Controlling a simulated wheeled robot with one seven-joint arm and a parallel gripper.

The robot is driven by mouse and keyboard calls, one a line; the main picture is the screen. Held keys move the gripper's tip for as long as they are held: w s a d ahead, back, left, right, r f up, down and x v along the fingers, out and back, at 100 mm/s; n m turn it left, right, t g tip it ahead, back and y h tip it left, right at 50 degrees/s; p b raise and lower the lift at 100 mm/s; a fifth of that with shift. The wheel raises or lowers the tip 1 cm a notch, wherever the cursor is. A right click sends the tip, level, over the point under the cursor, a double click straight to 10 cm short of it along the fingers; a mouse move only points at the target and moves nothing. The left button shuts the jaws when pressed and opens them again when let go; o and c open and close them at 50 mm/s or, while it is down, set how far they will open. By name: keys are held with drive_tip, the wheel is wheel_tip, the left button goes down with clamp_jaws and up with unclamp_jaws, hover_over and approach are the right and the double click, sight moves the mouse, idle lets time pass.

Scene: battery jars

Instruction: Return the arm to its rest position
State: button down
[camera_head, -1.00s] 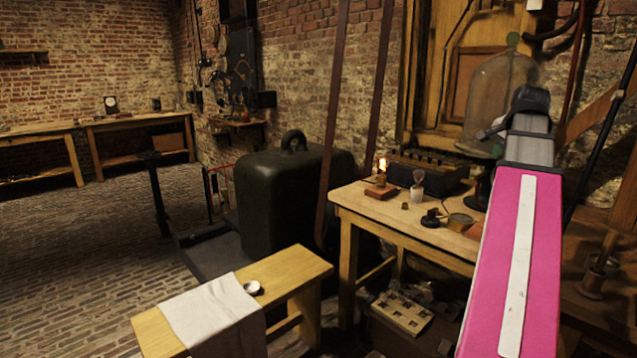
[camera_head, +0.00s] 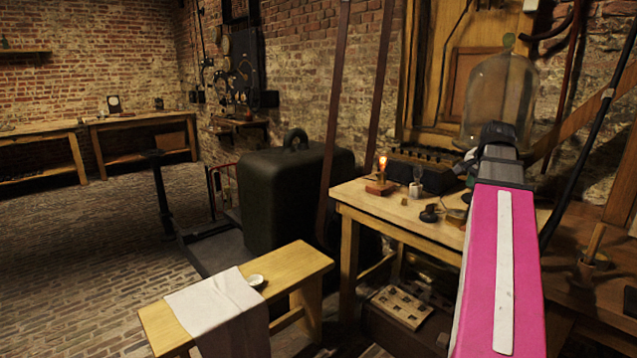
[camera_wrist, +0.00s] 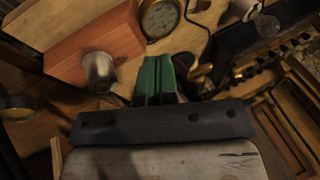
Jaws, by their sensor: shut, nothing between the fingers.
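My arm's pink link (camera_head: 487,270) rises on the right of the head view, in front of the wooden worktable (camera_head: 370,206). My gripper (camera_wrist: 157,62) shows in the wrist view as two green fingers close together, with nothing between them. In the head view the fingers are hidden or too small to make out. In the wrist view, a reddish wooden block (camera_wrist: 75,50) with a metal cup (camera_wrist: 98,70) lies left of the fingers. A round brass-rimmed gauge (camera_wrist: 160,17) is beyond them. I cannot tell how far the fingers are from these things.
The brick floor (camera_head: 80,260) there is open.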

drive_tip(key=w+a+f+n+g, duration=0.1)
drive_tip(key=a+f, duration=0.3)
drive_tip(key=f, duration=0.2)
drive_tip(key=w+a+f+n, duration=0.1)
drive_tip(key=a+f+n, duration=0.1)
drive_tip(key=a+f, duration=0.3)
drive_tip(key=s+a+f+n+g, duration=0.1)
drive_tip(key=s+a+f+n, duration=0.1)
drive_tip(key=a+f, duration=0.4)
drive_tip(key=s+a+f+n+g, duration=0.1)
drive_tip(key=s+a+f+n, duration=0.2)
drive_tip(key=f, duration=1.1)
drive_tip(key=s+a+f+n+g, duration=0.2)
drive_tip(key=s+a+f, duration=0.4)
drive_tip(key=a+f, duration=0.4)
drive_tip(key=shift+f+n, duration=0.5)
drive_tip(key=shift+f, duration=0.05)
